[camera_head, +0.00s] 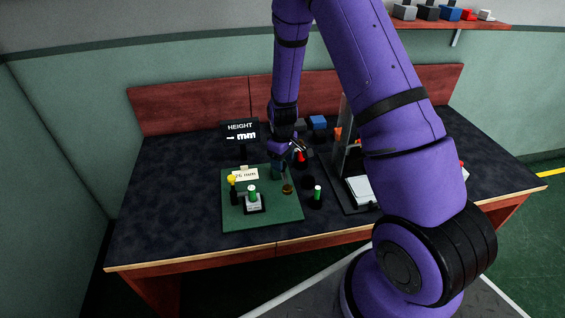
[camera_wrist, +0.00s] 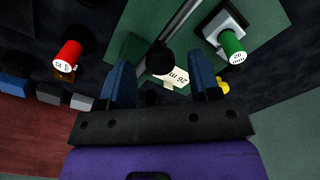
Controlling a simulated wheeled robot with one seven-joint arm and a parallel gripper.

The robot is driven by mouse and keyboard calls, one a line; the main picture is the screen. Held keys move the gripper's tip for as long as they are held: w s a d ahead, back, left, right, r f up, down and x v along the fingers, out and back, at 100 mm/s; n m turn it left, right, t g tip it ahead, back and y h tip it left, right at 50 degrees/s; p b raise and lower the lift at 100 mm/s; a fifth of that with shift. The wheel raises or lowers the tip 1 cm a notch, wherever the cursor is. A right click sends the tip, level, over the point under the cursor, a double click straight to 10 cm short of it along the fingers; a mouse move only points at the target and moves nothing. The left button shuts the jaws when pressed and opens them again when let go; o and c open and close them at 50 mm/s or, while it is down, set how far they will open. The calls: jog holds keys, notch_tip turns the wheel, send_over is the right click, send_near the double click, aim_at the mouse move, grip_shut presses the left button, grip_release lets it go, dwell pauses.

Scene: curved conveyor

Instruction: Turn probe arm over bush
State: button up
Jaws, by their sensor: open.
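My gripper (camera_head: 282,152) hangs over the back right of the green mat (camera_head: 278,215). In the wrist view my gripper (camera_wrist: 161,75) is open, with a round black knob (camera_wrist: 160,62) between or just beyond its blue fingers. A grey metal bar (camera_wrist: 183,28), likely the probe arm, runs from near the knob toward the top edge. The green bush (camera_head: 253,191) stands on a pale block in a black holder on the mat. It also shows in the wrist view (camera_wrist: 231,43), right of the bar. I cannot tell whether the fingers touch the knob.
A height display (camera_head: 240,132) stands behind the mat, and a paper card (camera_head: 245,174) lies near it. A red cylinder (camera_wrist: 68,54) and several small blocks are at the left of the wrist view. A green-topped piece (camera_head: 317,192) stands right of the mat. The bench's left side is clear.

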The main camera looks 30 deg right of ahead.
jog(key=shift+f, duration=0.6)
grip_shut()
jog(key=shift+a, duration=0.15)
jog(key=shift+w+a+m, duration=0.6)
jog(key=shift+a+m, duration=0.15)
jog(key=shift+m, duration=0.55)
jog(key=shift+w+a+m, duration=0.65)
jog(key=shift+a+m, duration=0.1)
jog(key=shift+m, duration=0.55)
jog(key=shift+w+a+m, duration=0.6)
jog(key=shift+a+m, duration=0.15)
jog(key=shift+m, duration=0.55)
